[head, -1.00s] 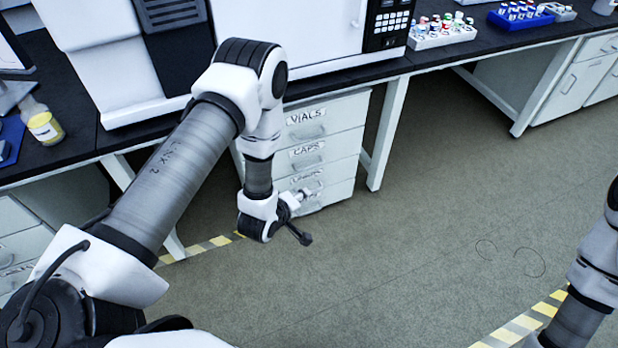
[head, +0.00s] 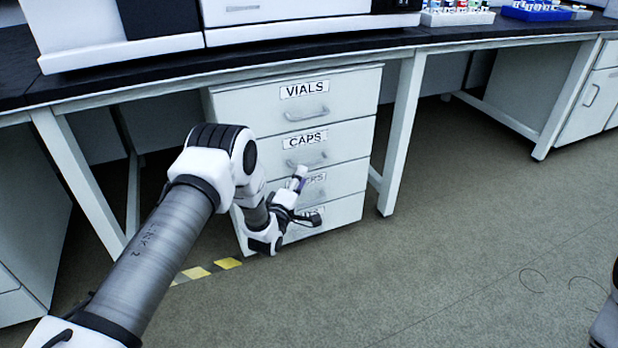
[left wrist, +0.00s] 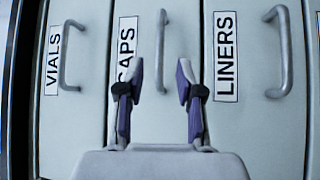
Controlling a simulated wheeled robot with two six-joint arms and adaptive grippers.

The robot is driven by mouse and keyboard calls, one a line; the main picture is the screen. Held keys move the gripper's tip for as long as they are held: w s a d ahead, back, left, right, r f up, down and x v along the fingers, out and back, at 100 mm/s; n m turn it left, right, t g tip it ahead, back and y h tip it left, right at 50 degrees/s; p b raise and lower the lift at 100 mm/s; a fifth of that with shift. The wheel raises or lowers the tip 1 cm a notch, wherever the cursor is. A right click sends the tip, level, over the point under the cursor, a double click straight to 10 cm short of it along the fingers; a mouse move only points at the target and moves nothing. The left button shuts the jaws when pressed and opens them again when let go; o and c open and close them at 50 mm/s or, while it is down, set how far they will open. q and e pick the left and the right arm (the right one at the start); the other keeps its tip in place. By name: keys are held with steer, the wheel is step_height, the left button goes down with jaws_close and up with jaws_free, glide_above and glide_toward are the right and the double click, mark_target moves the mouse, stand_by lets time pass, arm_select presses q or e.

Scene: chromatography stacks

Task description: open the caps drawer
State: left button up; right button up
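The caps drawer (head: 345,138) is a white front, second from the top in a drawer unit, and it is shut. Its grey bar handle (head: 308,161) sits below the CAPS label; the handle also shows in the left wrist view (left wrist: 161,50). My left gripper (head: 309,198) is open and empty, in front of the lower drawers in the head view. In the left wrist view my left gripper (left wrist: 158,82) has its purple-padded fingers on either side of the caps handle in the picture. Whether they reach its depth I cannot tell. My right gripper is out of view.
The vials drawer (head: 350,92) is above and the liners drawer (head: 345,178) below, both shut; a lower drawer (head: 345,211) is partly hidden. The dark bench top (head: 330,46) overhangs the unit. A white table leg (head: 403,135) stands at its right. Open floor lies at right.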

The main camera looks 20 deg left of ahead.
mark_target(309, 165)
arm_select(q)
steer(key=w+b, duration=0.1)
steer(key=w, duration=0.3)
steer(key=w+b, duration=0.1)
steer(key=w, duration=0.1)
steer(key=shift+a+r+b, duration=0.1)
steer(key=shift+r+b, duration=0.2)
steer(key=shift+w+r, duration=0.1)
steer(key=shift+w, duration=0.05)
jaws_close()
